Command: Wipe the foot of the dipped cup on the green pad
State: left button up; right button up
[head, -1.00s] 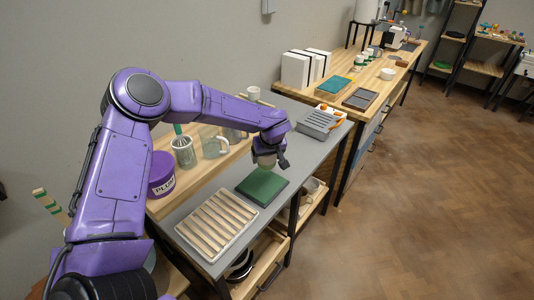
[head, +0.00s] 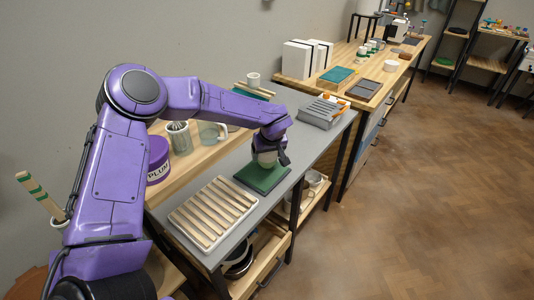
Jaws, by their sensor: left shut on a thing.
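The green pad (head: 256,183) lies flat on the grey worktop. My left gripper (head: 271,147) is shut on a pale cup (head: 266,159), with its fingers hiding the upper part. The cup is over the far half of the pad, its lower end at or very close to the pad surface. I cannot tell whether it touches. My right gripper is not in view.
A slatted wooden rack (head: 213,213) lies on the worktop in front of the pad. A purple PLUM bucket (head: 158,161), a grey cup of tools (head: 180,138) and a clear jug (head: 209,134) stand behind. A grey ribbed tray (head: 322,112) lies beyond.

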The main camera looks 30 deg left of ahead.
pick_arm(q)
jog(key=shift+f, duration=0.5)
dwell(0.4)
jog(key=shift+s+a+r+p, duration=0.1)
jog(key=shift+s+r+p, duration=0.1)
jog(key=shift+s+p, duration=0.5)
jog(key=shift+s+f, duration=0.1)
jog(key=shift+s, duration=0.4)
jog(key=shift+s, duration=0.1)
jog(key=shift+s+a+p, duration=0.1)
jog(key=shift+s+p, duration=0.45)
jog(key=shift+s, duration=0.6)
